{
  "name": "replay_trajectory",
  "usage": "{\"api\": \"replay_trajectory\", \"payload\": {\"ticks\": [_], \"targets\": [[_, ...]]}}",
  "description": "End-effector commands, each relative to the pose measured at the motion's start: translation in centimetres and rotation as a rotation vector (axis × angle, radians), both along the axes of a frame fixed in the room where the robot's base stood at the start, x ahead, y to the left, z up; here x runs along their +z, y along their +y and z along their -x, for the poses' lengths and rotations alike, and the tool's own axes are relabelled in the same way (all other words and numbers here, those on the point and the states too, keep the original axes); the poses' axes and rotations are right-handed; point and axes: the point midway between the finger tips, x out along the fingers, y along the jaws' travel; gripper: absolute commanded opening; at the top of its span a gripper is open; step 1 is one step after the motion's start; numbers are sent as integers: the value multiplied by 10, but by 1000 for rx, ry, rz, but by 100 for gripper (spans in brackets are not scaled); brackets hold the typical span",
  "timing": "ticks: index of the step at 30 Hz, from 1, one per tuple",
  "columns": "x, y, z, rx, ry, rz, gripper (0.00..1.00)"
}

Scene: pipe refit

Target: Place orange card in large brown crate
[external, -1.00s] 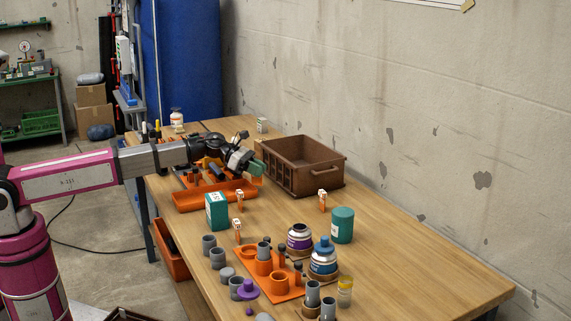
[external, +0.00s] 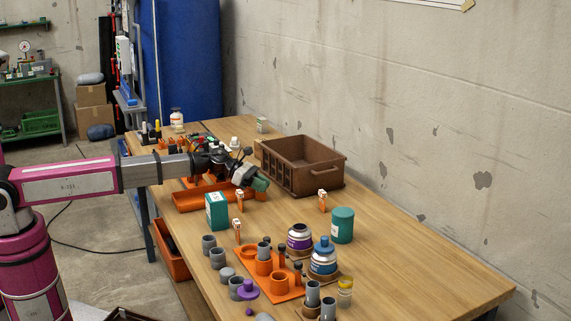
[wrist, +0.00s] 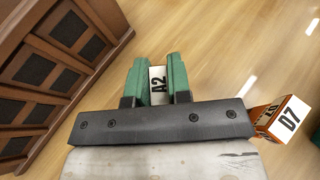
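My gripper (external: 262,183), with green fingers, is above the table just left of the large brown crate (external: 305,189). In the wrist view my gripper (wrist: 160,75) has its fingers close on both sides of a white label reading A2 (wrist: 158,85), which fills the gap. This looks like the labelled end of an orange card; its orange part is hidden there. The crate's slatted side (wrist: 50,75) is at the left of the wrist view. Another orange card, labelled D7 (wrist: 284,120), is at the right.
Orange cards with white labels stand on the table, at the right (external: 322,202) and nearer the front (external: 237,232). A teal box (external: 216,211), a teal canister (external: 342,226), bottles and an orange rack (external: 278,288) stand nearby. The right side of the table is clear.

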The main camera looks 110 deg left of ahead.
Motion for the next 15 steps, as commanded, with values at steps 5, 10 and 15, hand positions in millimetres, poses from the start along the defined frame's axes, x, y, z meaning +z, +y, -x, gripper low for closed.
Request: {"api": "replay_trajectory", "payload": {"ticks": [5,10,15], "targets": [[0,0,0,0,0,0,44],[0,0,0,0,0,0,44],[6,-1,7,1,-1,0,44]]}}
